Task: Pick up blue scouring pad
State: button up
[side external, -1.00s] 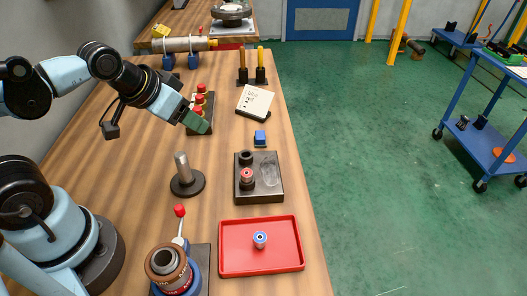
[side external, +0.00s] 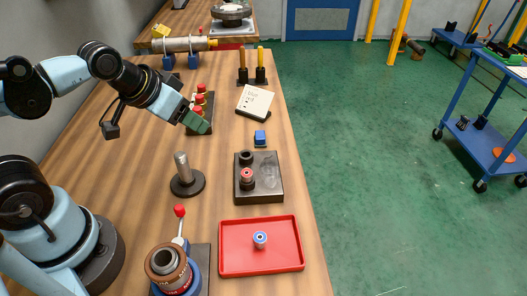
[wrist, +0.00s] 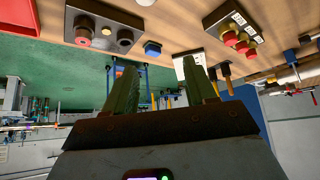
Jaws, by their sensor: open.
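The blue scouring pad (side external: 260,137) appears as a small blue block on a dark base, on the wooden bench near its right edge. It lies between the white pad and the black fixture block. It also shows in the wrist view (wrist: 152,48), upper middle. My gripper (side external: 204,127) is above the bench, left of the blue pad and apart from it, beside the red buttons. In the wrist view, its two green fingers (wrist: 158,72) are spread apart with nothing between them.
A box with red buttons (side external: 201,105) stands close behind my gripper. A white pad (side external: 255,102) lies behind the blue pad, a black fixture block (side external: 268,190) in front. A metal post (side external: 182,168) and red tray (side external: 286,262) stand nearer. Bench between post and blue pad is clear.

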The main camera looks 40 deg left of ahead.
jog(key=shift+o, duration=0.7)
jog(key=n+g, duration=0.7)
jog(key=n, duration=0.2)
send_over(260, 134)
jog(key=f, duration=0.8)
jog(key=shift+a, duration=0.25)
jog(key=shift+d+f, duration=0.15)
jog(key=shift+f, duration=1.2)
jog(key=shift+d+f, duration=0.15)
jog(key=shift+f, duration=1.15)
